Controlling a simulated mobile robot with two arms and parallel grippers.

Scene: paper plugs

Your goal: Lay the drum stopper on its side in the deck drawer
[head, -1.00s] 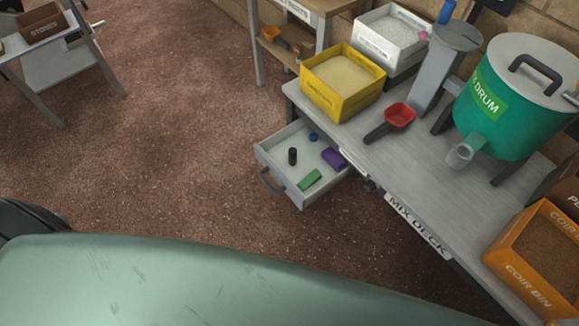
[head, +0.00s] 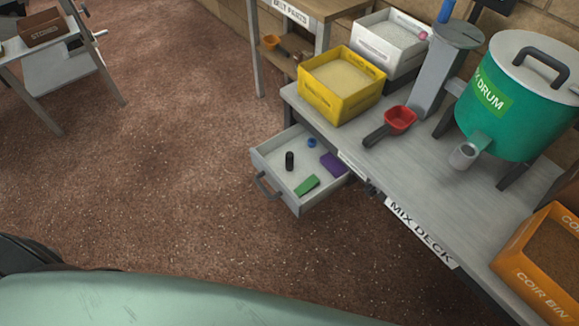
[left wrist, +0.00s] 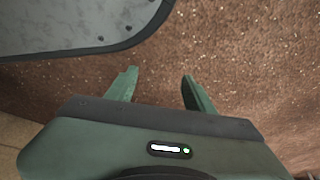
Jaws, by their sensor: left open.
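The deck drawer (head: 262,163) is pulled out from under the mix deck (head: 425,190) in the head view. A small black cylinder (head: 290,161) stands upright in it, with a blue ring-like piece (head: 312,142), a purple block (head: 332,164) and a green block (head: 307,186). No label marks any of these as the drum stopper. The teal drum (head: 505,115) stands on the deck with its grey spout (head: 463,156) pointing down and forward. My left gripper (left wrist: 160,75) is open and empty above the brown floor in the left wrist view. My right gripper is out of view.
A yellow bin (head: 335,98), a white bin (head: 385,50), a red scoop (head: 399,121) and an orange coir bin (head: 535,283) stand on the deck. A grey panel edge (left wrist: 75,25) is near my left gripper. The floor left of the drawer is clear.

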